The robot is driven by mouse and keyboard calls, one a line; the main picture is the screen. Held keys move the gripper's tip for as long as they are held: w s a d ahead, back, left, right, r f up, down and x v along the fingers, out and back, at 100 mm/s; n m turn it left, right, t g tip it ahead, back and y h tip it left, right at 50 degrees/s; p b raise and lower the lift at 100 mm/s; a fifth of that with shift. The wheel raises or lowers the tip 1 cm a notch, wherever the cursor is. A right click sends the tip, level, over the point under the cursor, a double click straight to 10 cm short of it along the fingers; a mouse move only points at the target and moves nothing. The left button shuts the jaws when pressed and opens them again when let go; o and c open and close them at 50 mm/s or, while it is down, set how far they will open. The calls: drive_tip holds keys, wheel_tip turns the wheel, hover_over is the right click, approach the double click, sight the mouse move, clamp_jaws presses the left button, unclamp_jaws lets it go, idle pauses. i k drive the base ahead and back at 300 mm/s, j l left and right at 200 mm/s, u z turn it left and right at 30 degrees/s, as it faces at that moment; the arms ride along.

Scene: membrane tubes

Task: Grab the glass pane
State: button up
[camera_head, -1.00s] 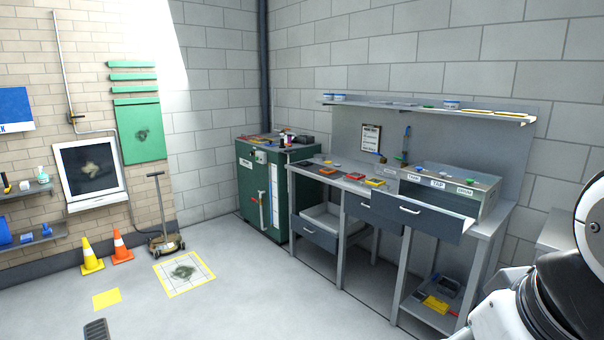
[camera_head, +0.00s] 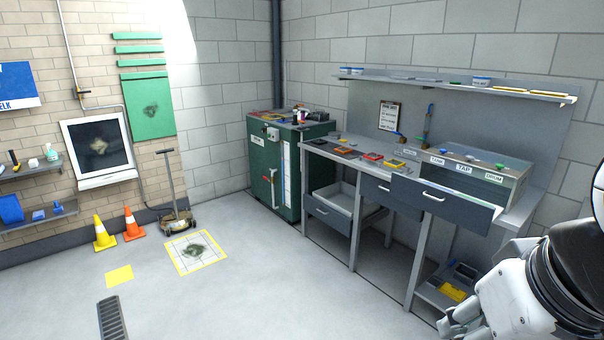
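I cannot make out a separate glass pane for sure. A white-framed panel (camera_head: 98,148) hangs on the brick wall at the left, with a dark, glassy face and a pale blotch in its middle; I cannot tell whether it is the pane. My arm shows at the lower right as white and black links, in front of the right end of the workbench (camera_head: 370,150). My gripper's fingertips are not visible, so its opening and anything in it are hidden. The arm is far from the framed panel.
A green cabinet (camera_head: 268,172) stands in the corner beside the workbench, whose drawers (camera_head: 448,200) are pulled out. Traffic cones (camera_head: 104,235), a wheeled device (camera_head: 178,222) and a yellow-edged floor mat (camera_head: 186,266) stand or lie at the left.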

sight(342, 150)
drive_tip(key=i+u, duration=0.15)
drive_tip(key=i, duration=2)
drive_tip(key=i+z, duration=0.15)
drive_tip(key=i, duration=0.4)
drive_tip(key=i+j+z, duration=0.2)
drive_tip(key=i, duration=0.3)
drive_tip(key=i+j+z, duration=0.15)
drive_tip(key=i, duration=0.4)
drive_tip(key=i+j+z, duration=0.2)
drive_tip(key=i+j, duration=0.15)
drive_tip(key=i, duration=0.15)
